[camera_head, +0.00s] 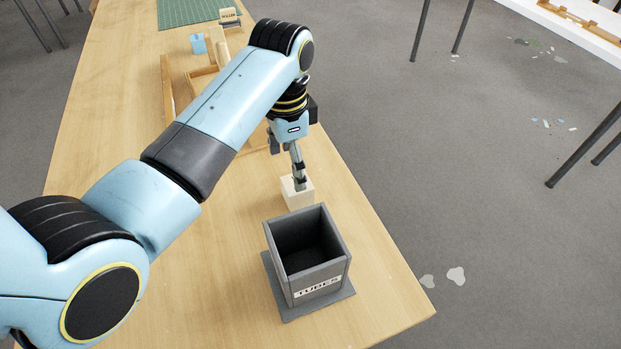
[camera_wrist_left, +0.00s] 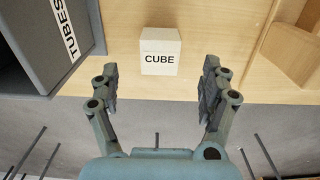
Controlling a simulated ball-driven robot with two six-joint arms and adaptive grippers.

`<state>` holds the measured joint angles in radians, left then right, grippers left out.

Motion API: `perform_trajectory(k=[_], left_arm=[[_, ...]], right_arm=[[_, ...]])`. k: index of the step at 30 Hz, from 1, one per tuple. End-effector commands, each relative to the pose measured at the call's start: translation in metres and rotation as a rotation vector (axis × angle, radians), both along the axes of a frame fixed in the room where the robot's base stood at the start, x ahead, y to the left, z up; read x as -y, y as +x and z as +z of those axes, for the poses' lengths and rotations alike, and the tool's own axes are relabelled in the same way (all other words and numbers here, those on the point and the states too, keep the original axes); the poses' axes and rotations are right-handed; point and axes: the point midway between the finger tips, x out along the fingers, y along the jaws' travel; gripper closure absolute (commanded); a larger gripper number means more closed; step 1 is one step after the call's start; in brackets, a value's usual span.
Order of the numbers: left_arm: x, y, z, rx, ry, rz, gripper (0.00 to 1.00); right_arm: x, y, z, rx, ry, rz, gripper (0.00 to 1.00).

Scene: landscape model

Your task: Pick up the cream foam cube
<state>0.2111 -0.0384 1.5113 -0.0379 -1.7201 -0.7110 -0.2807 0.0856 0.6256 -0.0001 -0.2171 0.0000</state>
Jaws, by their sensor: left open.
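The cream foam cube (camera_head: 297,193) stands on the wooden table, just behind the grey box in the head view. In the left wrist view the cube (camera_wrist_left: 160,52) shows the label "CUBE" and lies between and beyond the fingertips. My left gripper (camera_head: 297,180) points down at the cube; its fingers partly cover the cube's top in the head view. In the left wrist view my left gripper (camera_wrist_left: 160,80) is open, with a finger on either side and nothing between them. My right gripper is in neither view.
A grey open box (camera_head: 335,262) labelled "TUBES" stands on a grey base close in front of the cube. A wooden frame (camera_head: 168,90) and a light blue piece (camera_head: 198,43) lie farther back, with a green mat (camera_head: 185,12). The table's right edge runs close to the cube.

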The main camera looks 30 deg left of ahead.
Motion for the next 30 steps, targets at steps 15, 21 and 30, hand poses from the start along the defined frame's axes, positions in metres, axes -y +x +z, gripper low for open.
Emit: perform_trajectory(k=[15, 21, 30], left_arm=[[0.001, 0.003, -0.069, -0.004, 0.000, 0.000, 0.20], [0.001, 0.003, -0.092, -0.001, 0.000, 0.000, 0.20], [0.001, 0.003, -0.093, 0.000, 0.000, 0.000, 0.28]], right_arm=[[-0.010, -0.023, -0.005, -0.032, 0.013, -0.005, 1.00], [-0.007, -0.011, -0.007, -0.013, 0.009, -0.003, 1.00], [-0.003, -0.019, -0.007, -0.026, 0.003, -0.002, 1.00]])
